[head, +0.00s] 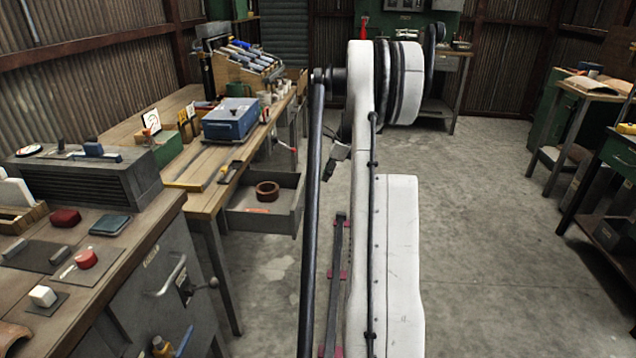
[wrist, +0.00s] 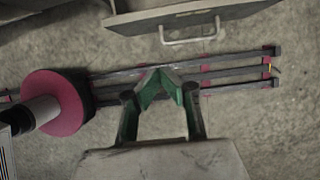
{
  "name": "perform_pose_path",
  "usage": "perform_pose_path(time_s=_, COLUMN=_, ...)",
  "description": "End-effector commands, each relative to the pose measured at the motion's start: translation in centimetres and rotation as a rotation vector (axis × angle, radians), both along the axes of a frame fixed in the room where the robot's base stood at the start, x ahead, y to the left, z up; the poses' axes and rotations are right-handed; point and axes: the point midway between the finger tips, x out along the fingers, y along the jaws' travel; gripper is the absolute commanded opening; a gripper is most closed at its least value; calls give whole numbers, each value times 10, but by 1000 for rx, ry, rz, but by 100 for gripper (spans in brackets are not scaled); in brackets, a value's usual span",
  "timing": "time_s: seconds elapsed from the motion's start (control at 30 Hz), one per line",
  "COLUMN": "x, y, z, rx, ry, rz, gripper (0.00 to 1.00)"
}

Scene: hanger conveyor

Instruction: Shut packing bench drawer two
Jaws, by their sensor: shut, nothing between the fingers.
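An open grey drawer (head: 262,212) juts out from under the wooden packing bench (head: 196,150) in the head view. A brown ring-shaped roll (head: 267,190) and a small orange item lie inside. I cannot read a number on the drawer. In the wrist view, a drawer front (wrist: 150,18) with a pale bar handle (wrist: 190,40) shows at the top edge. My gripper (wrist: 160,82) has green fingers, shut and empty, below the handle in that picture and apart from it.
A blue box (head: 230,120), number cards (head: 151,121) and a sorting rack (head: 245,68) stand on the bench. A nearer workbench (head: 80,240) with a grey cabinet is at the left. Open concrete floor (head: 480,230) lies to the right, with green benches beyond.

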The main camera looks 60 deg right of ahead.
Motion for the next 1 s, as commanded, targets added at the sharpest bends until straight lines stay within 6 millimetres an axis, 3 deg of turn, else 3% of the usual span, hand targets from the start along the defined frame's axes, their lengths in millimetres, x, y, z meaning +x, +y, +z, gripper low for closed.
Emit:
perform_pose_path(time_s=0.57, x=33, y=16, z=-90, rx=-2, ry=-1, rz=3, gripper=0)
perform_pose_path(time_s=0.8, x=63, y=31, z=-86, rx=-1, ry=0, rz=3, gripper=0)
perform_pose_path(time_s=1.0, x=68, y=33, z=-85, rx=-1, ry=0, rz=2, gripper=0)
